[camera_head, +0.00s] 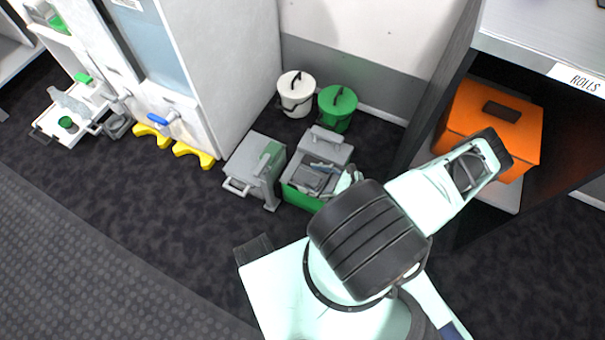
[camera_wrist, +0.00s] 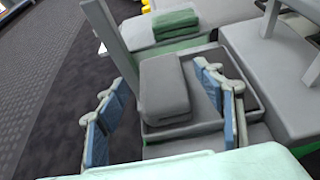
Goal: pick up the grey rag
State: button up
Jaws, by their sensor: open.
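The grey rag (camera_wrist: 165,88) is a folded, rounded block in the wrist view. It lies in a grey tray-like compartment (camera_wrist: 255,103), which appears to belong to the open green and grey box (camera_head: 301,197) in the head view. My gripper (camera_wrist: 157,86) is open, with blue-padded fingers on the left and right of the rag. The rag is not held, and a gap shows on the left side; on the right the finger is close, and contact cannot be told. In the head view my arm hides most of the gripper, and the rag cannot be made out clearly.
A closed grey box (camera_head: 250,160) stands left of the open one, and a green folded cloth (camera_wrist: 176,22) lies beyond the rag. A white bucket (camera_head: 296,97) and a green bucket (camera_head: 337,103) stand behind. An orange box (camera_head: 490,120) sits in the right shelf. Floor in front is clear.

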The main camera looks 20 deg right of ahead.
jog(key=shift+w+f, duration=0.1)
jog(key=shift+w, duration=0.05)
jog(key=shift+a, duration=0.1)
jog(key=c, duration=1.2)
